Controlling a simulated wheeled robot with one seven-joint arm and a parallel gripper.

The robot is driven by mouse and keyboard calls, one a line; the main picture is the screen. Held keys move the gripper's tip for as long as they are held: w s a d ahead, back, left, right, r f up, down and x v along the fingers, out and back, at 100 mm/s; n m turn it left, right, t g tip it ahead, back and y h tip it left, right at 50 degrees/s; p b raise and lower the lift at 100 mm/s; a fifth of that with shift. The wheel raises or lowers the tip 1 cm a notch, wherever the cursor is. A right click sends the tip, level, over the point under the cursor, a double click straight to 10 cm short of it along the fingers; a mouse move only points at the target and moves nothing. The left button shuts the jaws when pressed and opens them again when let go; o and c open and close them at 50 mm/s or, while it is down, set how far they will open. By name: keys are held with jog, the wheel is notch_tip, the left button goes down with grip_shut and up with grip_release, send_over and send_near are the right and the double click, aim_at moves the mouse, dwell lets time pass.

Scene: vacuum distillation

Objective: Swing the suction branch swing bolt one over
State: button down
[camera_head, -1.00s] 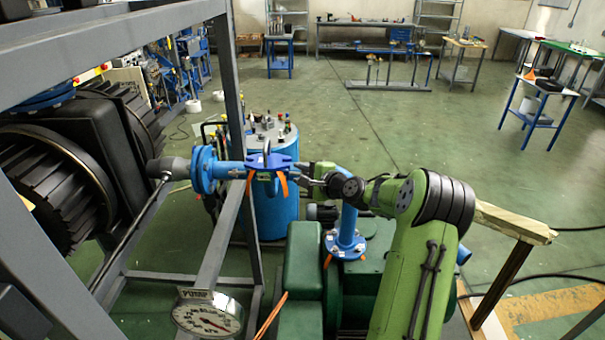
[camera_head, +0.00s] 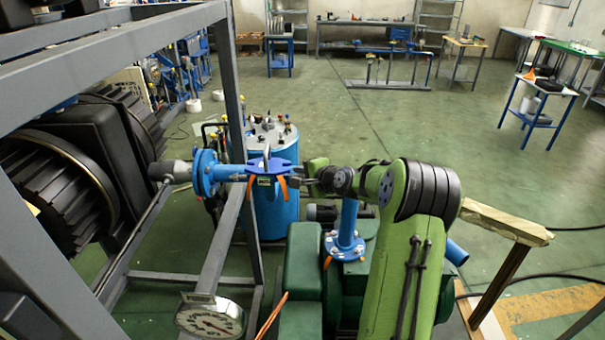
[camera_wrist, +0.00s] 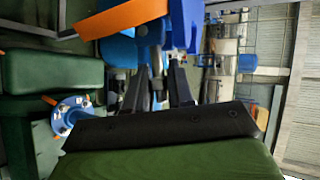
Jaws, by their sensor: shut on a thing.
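The blue suction branch (camera_head: 232,172) runs from the flange at the left to a blue flanged joint (camera_head: 269,166) with orange handles below it. My gripper (camera_head: 297,182) is at the right side of this joint, small and partly hidden by its own wrist. In the wrist view my gripper's black fingers (camera_wrist: 157,88) reach up to the underside of the blue joint (camera_wrist: 178,28). They are shut on a thin grey rod, the swing bolt (camera_wrist: 157,64). Its far end is hidden by the blue parts, and its tilt is hard to tell. An orange handle (camera_wrist: 122,18) lies close above the left finger.
A grey frame (camera_head: 238,120) stands left of the joint, with a round gauge (camera_head: 210,318) low on it. A blue tank (camera_head: 275,210) is behind. Below my arm are green pump housings (camera_head: 303,265) and a blue pipe with a flange (camera_head: 346,240). Open floor lies beyond.

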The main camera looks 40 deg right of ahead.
jog(key=shift+w+a+r+n+g+h+p, duration=0.1)
jog(key=shift+r+n+g+h+p, duration=0.15)
jog(key=shift+r+n+g+h, duration=0.15)
jog(key=shift+w+a+r+n+g+h+p, duration=0.1)
jog(key=shift+r+n+g+h+p, duration=0.1)
jog(key=shift+r+n+g+h, duration=0.15)
jog(key=shift+f+g, duration=0.1)
jog(key=shift+g, duration=0.15)
jog(key=c, duration=1.2)
grip_release()
jog(key=shift+c, duration=0.2)
jog(key=shift+f, duration=0.1)
